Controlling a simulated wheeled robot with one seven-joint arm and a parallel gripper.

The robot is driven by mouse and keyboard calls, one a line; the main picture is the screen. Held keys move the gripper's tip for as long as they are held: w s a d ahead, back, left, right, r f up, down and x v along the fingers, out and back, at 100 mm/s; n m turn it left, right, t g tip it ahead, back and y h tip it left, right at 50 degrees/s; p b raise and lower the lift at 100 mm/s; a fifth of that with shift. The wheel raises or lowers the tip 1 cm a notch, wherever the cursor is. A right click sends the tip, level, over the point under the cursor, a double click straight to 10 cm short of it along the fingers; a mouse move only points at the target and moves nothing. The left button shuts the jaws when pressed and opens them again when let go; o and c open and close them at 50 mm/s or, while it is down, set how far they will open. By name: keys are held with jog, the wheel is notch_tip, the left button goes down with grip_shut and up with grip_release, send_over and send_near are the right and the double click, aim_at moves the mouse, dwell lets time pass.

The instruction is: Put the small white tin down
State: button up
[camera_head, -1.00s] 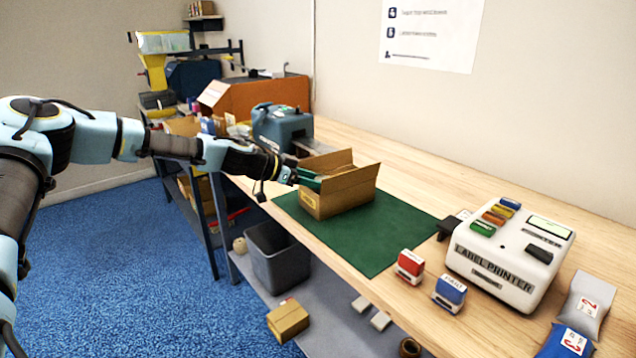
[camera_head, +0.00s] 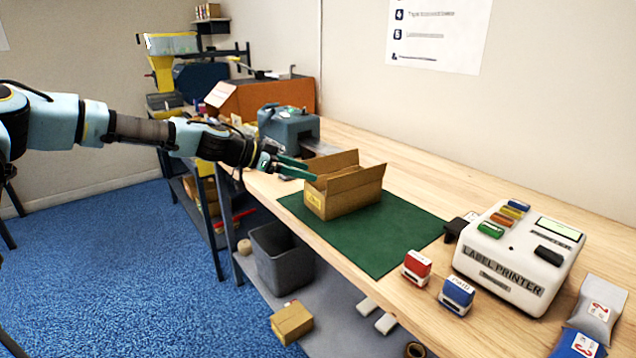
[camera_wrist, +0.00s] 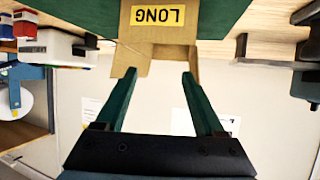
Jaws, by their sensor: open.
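No small white tin can be made out in either view. An open carton (camera_head: 343,195) stands on a green mat (camera_head: 400,237) on the bench, its flaps up, and I cannot see down into it. In the wrist view the carton (camera_wrist: 158,35) shows a yellow "LONG" label. My gripper (camera_head: 306,170) is open, with nothing visible between its green fingers. It is at the left end of the carton, near its upper edge. The fingers also show in the wrist view (camera_wrist: 160,85), pointing toward the carton.
A label printer (camera_head: 514,257), a red stamp (camera_head: 416,268) and a blue stamp (camera_head: 456,296) stand right of the mat. A teal machine (camera_head: 287,127) is behind the gripper. A grey bin (camera_head: 281,258) and a small box (camera_head: 292,322) are below the bench.

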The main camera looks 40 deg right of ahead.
jog(key=shift+b+v, duration=0.75)
jog(key=shift+v, duration=1.9)
jog(key=shift+f, duration=0.1)
jog(key=s+a+f+n+t+y, duration=0.15)
jog(key=a+f+n+y, duration=0.35)
jog(key=a, duration=0.6)
jog(key=s+a+f+n+t+y, duration=0.1)
jog(key=a+f+n+t+y, duration=0.15)
jog(key=a+f, duration=0.6)
jog(key=s+a+r+n+y, duration=0.1)
jog(key=a+r+n, duration=0.2)
jog(key=a, duration=0.6)
jog(key=s+a+r+n+t+y, duration=0.1)
jog(key=s+a+r+n+y, duration=0.1)
jog(key=a+n, duration=0.4)
jog(key=s+a+r+n+t+y, duration=0.1)
jog(key=s+a+r+n, duration=0.1)
jog(key=a, duration=1.1)
jog(key=r+n, duration=0.1)
jog(key=n, duration=0.1)
jog(key=shift+a+r+n, duration=0.2)
jog(key=shift+r+n, duration=0.15)
jog(key=shift+r, duration=0.05)
jog(key=shift+c, duration=0.3)
